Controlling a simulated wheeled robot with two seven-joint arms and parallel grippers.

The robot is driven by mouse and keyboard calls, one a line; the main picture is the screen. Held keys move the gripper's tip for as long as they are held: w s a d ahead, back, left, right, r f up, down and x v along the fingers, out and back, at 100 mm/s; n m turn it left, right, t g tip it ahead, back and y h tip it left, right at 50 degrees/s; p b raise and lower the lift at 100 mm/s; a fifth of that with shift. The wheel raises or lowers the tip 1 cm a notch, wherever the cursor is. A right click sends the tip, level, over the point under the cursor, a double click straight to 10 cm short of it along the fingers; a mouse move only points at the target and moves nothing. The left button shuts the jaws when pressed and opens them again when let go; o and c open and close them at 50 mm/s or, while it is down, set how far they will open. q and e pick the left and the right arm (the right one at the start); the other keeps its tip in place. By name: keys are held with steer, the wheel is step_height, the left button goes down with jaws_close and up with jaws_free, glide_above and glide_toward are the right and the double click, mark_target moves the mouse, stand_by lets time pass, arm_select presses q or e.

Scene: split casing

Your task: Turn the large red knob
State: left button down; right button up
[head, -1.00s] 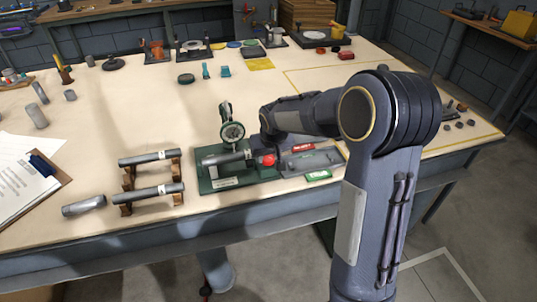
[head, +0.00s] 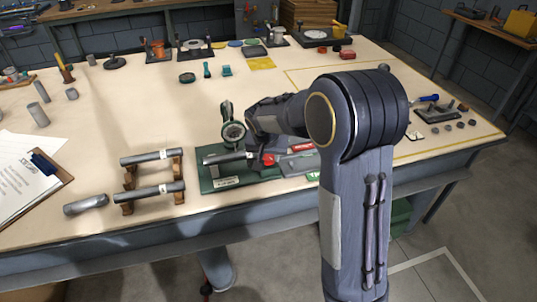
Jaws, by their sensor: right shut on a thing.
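The red knob (head: 268,159) sits at the right end of a grey cylinder on a green fixture (head: 228,184), which also carries a round dial gauge (head: 233,131). Only part of the knob shows. My right arm reaches in from the lower right, and its wrist hangs just above and behind the knob. My right gripper (head: 258,151) is shut on the knob, with its fingertips mostly hidden by the wrist and the fixture. My left gripper is not in view.
Right of the fixture lies a grey tray with red and green labels (head: 302,146), partly behind my arm. To the left are wooden stands holding grey cylinders (head: 150,191) and a clipboard (head: 30,170).

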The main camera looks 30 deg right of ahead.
steer(key=o, duration=1)
steer(key=shift+c, duration=0.2)
steer(key=shift+r, duration=0.1)
steer(key=v, duration=0.7)
steer(key=shift+s+r, duration=0.2)
steer(key=shift+r, duration=0.05)
